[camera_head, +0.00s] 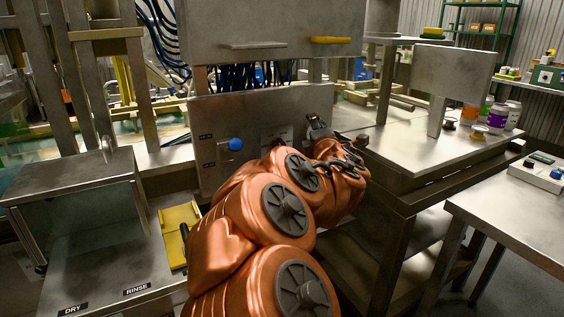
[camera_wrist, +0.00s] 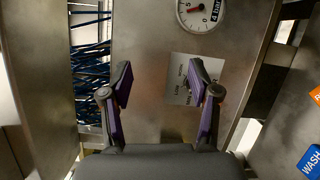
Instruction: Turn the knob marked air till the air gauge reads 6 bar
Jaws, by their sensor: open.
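In the wrist view my gripper (camera_wrist: 160,78) is open and empty, its two purple-padded fingers spread in front of a grey metal panel (camera_wrist: 145,35). A round white gauge (camera_wrist: 197,18) with a red needle is cut off by the top edge; its reading is too small to tell. A pale printed plate (camera_wrist: 180,90) lies partly behind the right finger. In the head view a blue knob (camera_head: 235,144) sits on the panel (camera_head: 208,118), left of my gripper (camera_head: 318,124). The small labels are unreadable there, so I cannot tell which knob is marked air. My arm hides part of the panel.
A steel bench (camera_head: 400,150) with jars is at right. Blue hoses (camera_wrist: 90,75) show left of the panel in the wrist view; a blue WASH label (camera_wrist: 310,162) is lower right.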

